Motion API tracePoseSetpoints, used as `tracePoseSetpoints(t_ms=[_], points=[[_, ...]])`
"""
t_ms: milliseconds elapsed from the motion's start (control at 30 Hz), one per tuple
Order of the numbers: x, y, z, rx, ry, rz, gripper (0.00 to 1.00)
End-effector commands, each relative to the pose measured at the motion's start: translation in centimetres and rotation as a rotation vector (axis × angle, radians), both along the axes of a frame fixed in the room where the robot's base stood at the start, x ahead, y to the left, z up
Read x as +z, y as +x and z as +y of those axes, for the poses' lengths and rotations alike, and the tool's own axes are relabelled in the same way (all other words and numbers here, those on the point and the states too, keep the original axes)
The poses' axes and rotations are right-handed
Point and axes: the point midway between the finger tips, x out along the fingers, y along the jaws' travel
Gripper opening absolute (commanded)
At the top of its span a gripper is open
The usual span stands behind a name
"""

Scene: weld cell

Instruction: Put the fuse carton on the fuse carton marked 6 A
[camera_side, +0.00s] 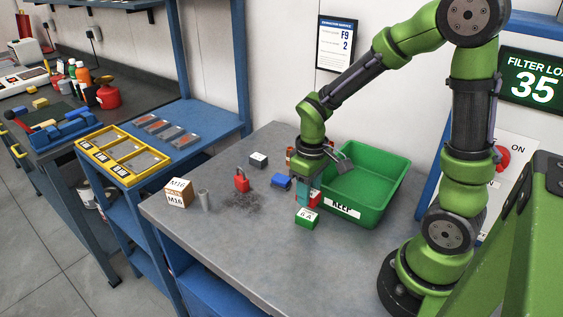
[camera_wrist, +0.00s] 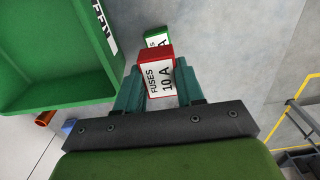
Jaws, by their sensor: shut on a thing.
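My gripper (camera_side: 306,194) is shut on a red and white fuse carton (camera_side: 316,199). In the wrist view, the held carton (camera_wrist: 159,79) reads "FUSES 10 A" and sits between the teal fingers of my gripper (camera_wrist: 158,88). The green and white fuse carton marked 6 A (camera_side: 307,219) stands on the grey bench, just in front of my gripper in the side view. In the wrist view this green carton (camera_wrist: 157,38) shows just beyond the held one, partly hidden by it. I cannot tell the exact gap between the two cartons.
A green bin labelled KEEP (camera_side: 374,204) stands close to the right of my gripper. The bench front is clear.

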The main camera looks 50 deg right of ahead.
Motion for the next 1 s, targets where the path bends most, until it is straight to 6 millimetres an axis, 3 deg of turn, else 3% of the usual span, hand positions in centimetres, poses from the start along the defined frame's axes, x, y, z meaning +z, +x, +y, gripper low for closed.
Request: tracePoseSetpoints(t_ms=[300, 700, 733, 867, 1000], points=[[-4.1, -0.1, 0.0, -0.002, 0.000, 0.003, 0.07], [-4.6, -0.1, 0.0, -0.003, 0.000, 0.001, 0.07], [-4.6, 0.0, 0.0, -0.003, 0.000, 0.000, 0.40], [-4.5, 0.0, 0.0, -0.002, 0.000, 0.000, 0.60], [-4.5, 0.0, 0.0, -0.002, 0.000, 0.000, 0.63]])
